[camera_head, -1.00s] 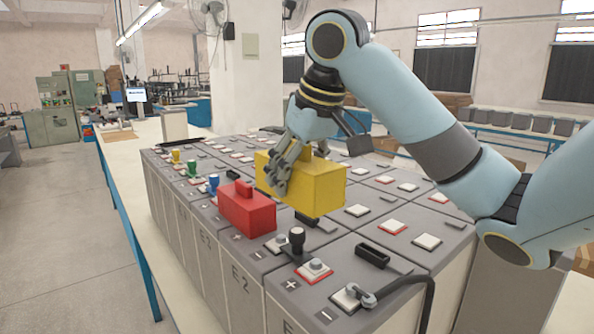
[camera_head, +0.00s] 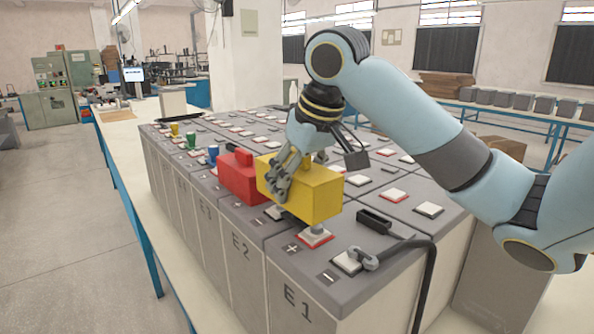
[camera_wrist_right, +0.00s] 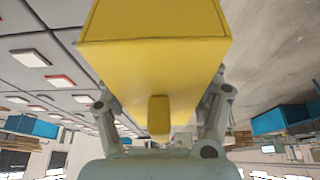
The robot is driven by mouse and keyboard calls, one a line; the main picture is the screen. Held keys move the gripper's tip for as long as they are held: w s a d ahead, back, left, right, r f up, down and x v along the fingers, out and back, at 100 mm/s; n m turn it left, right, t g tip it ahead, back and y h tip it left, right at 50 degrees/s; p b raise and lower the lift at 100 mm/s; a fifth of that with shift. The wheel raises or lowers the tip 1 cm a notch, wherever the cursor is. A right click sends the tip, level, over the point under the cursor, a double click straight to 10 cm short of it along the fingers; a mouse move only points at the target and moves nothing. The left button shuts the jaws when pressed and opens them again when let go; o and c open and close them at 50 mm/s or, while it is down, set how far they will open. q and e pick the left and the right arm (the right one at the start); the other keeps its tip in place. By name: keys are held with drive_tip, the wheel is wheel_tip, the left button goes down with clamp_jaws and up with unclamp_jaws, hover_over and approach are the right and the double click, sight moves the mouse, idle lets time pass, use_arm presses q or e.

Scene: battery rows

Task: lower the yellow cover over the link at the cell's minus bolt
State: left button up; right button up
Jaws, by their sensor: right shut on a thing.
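The yellow cover (camera_head: 312,190) is a box with a handle on top, and it also fills the upper part of the right wrist view (camera_wrist_right: 155,60). My right gripper (camera_head: 284,182) is shut on it from above. The cover hangs over the near row of cells, between E2 and E1. Its lower corner is just above the red-edged plus bolt (camera_head: 316,234) of E1. I cannot tell whether the cover touches anything below. My left gripper is not in view.
A red cover (camera_head: 238,180) stands close beside the yellow one, on the left. A black cable with a lug (camera_head: 364,258) is on E1's minus bolt at the front. Several capped bolts stand farther left.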

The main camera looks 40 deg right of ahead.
drive_tip(key=shift+f+b, duration=0.55)
drive_tip(key=shift+f, duration=1.7)
drive_tip(key=o, duration=1.3)
drive_tip(key=v, duration=1.2)
